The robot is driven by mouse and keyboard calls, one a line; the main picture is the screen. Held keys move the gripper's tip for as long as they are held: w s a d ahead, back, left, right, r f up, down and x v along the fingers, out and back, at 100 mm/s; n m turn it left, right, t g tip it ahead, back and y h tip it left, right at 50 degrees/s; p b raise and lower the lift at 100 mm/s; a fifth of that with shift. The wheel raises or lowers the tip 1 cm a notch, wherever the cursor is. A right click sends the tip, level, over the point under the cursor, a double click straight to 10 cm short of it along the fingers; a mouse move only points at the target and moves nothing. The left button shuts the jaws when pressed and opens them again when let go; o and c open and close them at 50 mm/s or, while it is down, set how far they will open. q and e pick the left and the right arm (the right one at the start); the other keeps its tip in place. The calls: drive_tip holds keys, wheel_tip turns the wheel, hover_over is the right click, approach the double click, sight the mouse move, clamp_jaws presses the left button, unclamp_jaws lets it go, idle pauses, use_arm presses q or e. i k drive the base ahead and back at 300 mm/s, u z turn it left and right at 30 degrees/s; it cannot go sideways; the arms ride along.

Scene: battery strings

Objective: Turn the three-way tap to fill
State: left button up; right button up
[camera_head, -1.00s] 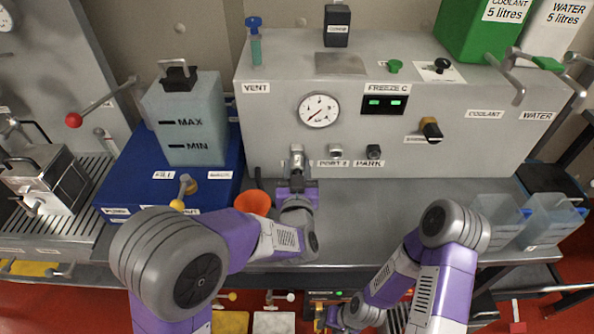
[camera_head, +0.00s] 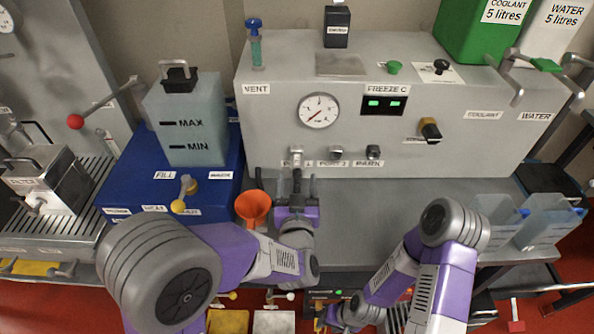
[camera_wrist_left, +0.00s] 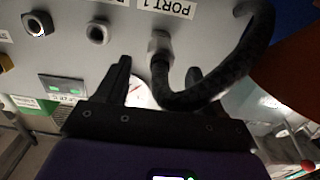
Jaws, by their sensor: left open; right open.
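The tap (camera_head: 186,190), with a grey lever, yellow tip and brass-coloured part, is on the blue box (camera_head: 118,188) at the left. Its yellow tip points toward the front edge, away from the FILL label (camera_head: 164,175) behind it. My left gripper (camera_head: 297,192) is open to the right of the tap, in front of the PORT 1 fitting. In the left wrist view my left gripper (camera_wrist_left: 158,82) has its fingers either side of a black hose (camera_wrist_left: 205,95) running to that fitting. My right gripper (camera_head: 322,318) is low at the bottom edge, small and partly hidden, apart from the tap.
An orange funnel (camera_head: 253,206) stands between the tap and my left gripper. A translucent MAX/MIN tank (camera_head: 190,115) rises behind the tap. A red-knobbed lever (camera_head: 76,121) projects at the left.

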sight(177, 206)
drive_tip(key=k, duration=1)
